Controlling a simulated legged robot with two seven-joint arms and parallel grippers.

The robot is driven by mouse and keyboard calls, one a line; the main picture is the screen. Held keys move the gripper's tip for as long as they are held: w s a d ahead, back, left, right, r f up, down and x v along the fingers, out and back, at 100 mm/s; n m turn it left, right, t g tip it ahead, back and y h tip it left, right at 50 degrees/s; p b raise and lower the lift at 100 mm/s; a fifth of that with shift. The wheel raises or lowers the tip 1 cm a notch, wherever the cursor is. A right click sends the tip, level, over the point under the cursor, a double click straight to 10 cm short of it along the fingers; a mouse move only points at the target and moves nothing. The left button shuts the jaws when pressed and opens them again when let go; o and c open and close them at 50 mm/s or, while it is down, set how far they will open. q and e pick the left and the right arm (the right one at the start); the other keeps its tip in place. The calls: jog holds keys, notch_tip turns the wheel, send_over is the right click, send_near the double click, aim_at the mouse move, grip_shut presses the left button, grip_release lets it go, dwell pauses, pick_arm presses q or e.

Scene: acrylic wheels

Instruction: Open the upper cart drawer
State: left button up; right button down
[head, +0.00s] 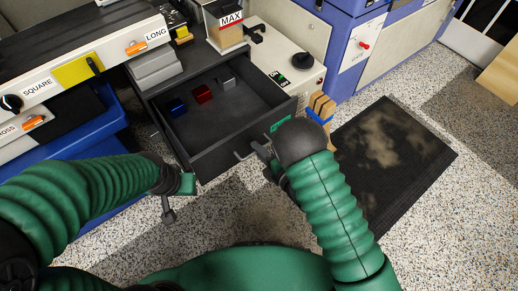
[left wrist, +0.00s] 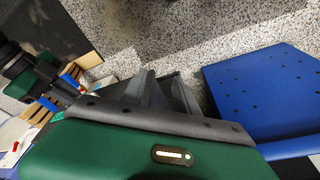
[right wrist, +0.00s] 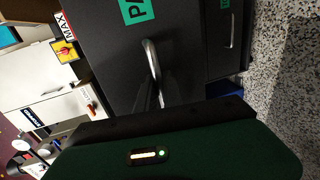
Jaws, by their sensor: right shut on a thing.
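The upper cart drawer (head: 225,135) is pulled out from the dark cart, its inside showing in the head view. It holds a blue block (head: 178,108), a red block (head: 202,94) and a grey block (head: 228,82). My right gripper (head: 262,152) is at the drawer's front, shut on its metal handle. The handle (right wrist: 152,62) also shows in the right wrist view, its lower end hidden behind my gripper.
A dark mat (head: 385,155) lies on the speckled floor at right. A white panel with a black knob (head: 302,60) stands behind the drawer. Wooden pieces (head: 321,108) are right of the drawer front. A blue bin (head: 75,150) is at left.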

jog(key=shift+s+f, duration=0.1)
jog(key=shift+f, duration=0.1)
jog(key=c, duration=1.5)
grip_release()
jog(key=shift+r, duration=0.1)
jog(key=shift+p+v, duration=1.7)
jog(key=shift+v, duration=6.65)
